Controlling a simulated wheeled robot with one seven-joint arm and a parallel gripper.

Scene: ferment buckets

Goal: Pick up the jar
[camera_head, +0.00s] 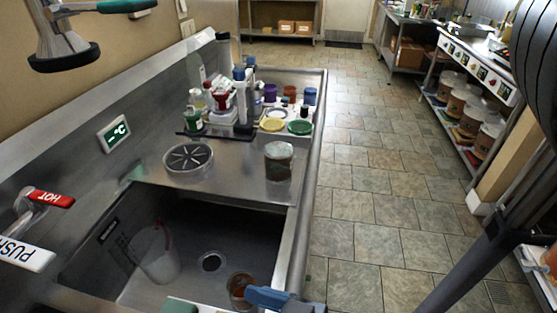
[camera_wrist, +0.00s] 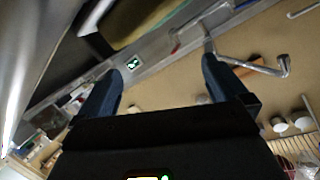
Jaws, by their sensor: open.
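A jar-like container (camera_head: 278,161) with a pale rim and a greenish-brown body stands upright on the steel drainboard, near its right edge. A second small glass vessel (camera_head: 240,290) with reddish-brown contents is at the front of the sink; I cannot tell which one is the jar. My gripper (camera_wrist: 162,64) shows in the wrist view with its two dark blue fingers wide apart and nothing between them. It faces the wall area with the green-lit display (camera_wrist: 133,63). Neither jar is clearly visible in the wrist view.
The sink basin (camera_head: 130,225) holds a translucent pitcher (camera_head: 155,255). A round black-and-steel disc (camera_head: 188,157) lies left of the jar-like container. Bottles and coloured lids (camera_head: 300,127) crowd behind it. The tiled floor (camera_head: 375,200) to the right is open.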

